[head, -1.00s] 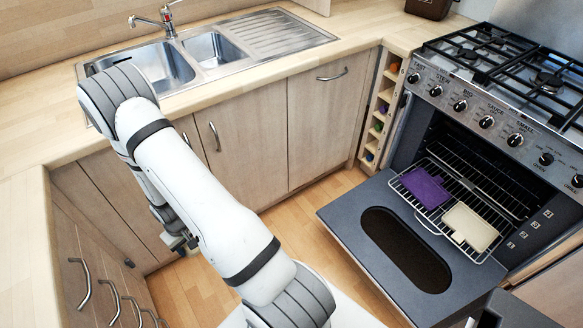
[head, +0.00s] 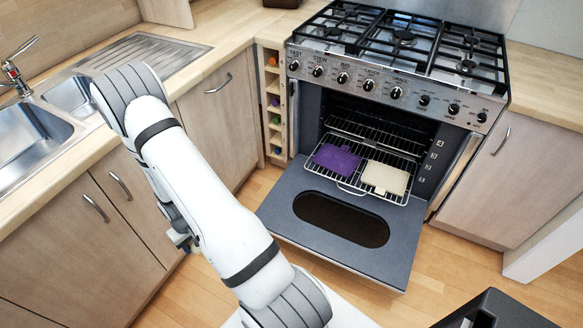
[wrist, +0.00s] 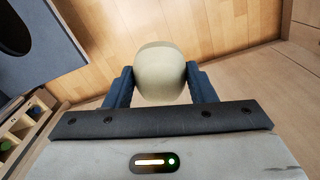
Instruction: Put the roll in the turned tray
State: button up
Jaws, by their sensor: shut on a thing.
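A pale beige, rounded roll (wrist: 160,62) is held between the two blue fingers of my gripper (wrist: 159,78) in the wrist view. The fingers press on its two sides, above the wooden floor. In the head view my arm mostly hides the gripper, and I cannot see the roll there. A purple tray (head: 337,159) and a cream tray (head: 386,178) lie side by side on the pulled-out oven rack, purple on the left. Both look empty. I cannot tell for sure which is the turned one. My gripper is well to the left of both.
The oven door (head: 283,237) is folded down in front of the rack (head: 352,188). The cooker's hob (head: 405,40) is above. A narrow shelf (head: 272,105) with colored items stands left of the oven. Cupboards (head: 125,205) line the left; floor is clear between them and the door.

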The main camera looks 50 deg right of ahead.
aim_at(384, 182)
jog(key=z, duration=0.15)
jog(key=i, duration=0.2)
jog(key=z, duration=2.45)
jog(key=i, duration=0.5)
jog(key=u, duration=0.4)
jog(key=k, duration=0.45)
jog(key=z, duration=0.6)
jog(key=i, duration=0.15)
jog(key=u, duration=0.15)
